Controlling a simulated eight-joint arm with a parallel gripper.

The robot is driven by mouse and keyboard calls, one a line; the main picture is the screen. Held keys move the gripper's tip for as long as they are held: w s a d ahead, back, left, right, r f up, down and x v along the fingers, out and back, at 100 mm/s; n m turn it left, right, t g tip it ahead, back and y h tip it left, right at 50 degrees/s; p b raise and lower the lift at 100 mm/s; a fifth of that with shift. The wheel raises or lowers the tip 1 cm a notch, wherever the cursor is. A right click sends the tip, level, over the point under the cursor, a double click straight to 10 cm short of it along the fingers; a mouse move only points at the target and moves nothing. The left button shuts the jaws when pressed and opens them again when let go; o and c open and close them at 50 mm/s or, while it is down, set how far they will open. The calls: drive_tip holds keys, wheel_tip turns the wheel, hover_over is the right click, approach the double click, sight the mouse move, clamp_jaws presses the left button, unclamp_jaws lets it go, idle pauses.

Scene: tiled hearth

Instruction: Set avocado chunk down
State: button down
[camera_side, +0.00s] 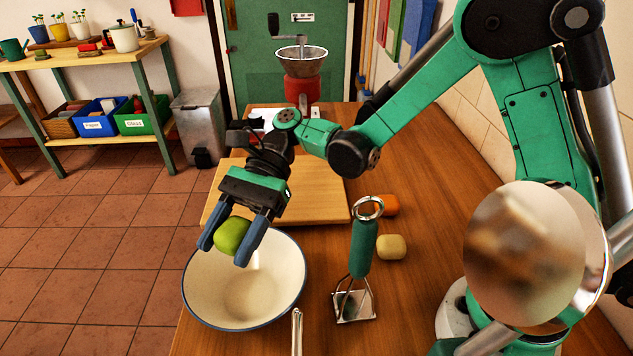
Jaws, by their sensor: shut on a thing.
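The avocado chunk (231,237) is a rounded green piece. My gripper (228,245) is shut on it, with one blue finger on each side. It is held above the back left part of a cream bowl (284,290) with a dark blue rim. The bowl stands on the wooden table, and the part of it that I can see holds no food. How high the chunk is above the bowl is hard to tell from this view.
A green-handled masher (362,249) stands right of the bowl. A yellowish piece (391,247) and an orange piece (389,205) lie behind it. A cutting board (318,203) lies behind the bowl. A metal handle (297,333) is at the front, and a red grinder (302,88) at the back.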

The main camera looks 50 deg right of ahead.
drive_tip(key=shift+f, duration=2.4)
drive_tip(key=shift+f, duration=0.2)
drive_tip(key=shift+f, duration=0.35)
drive_tip(key=shift+c, duration=1.2)
unclamp_jaws()
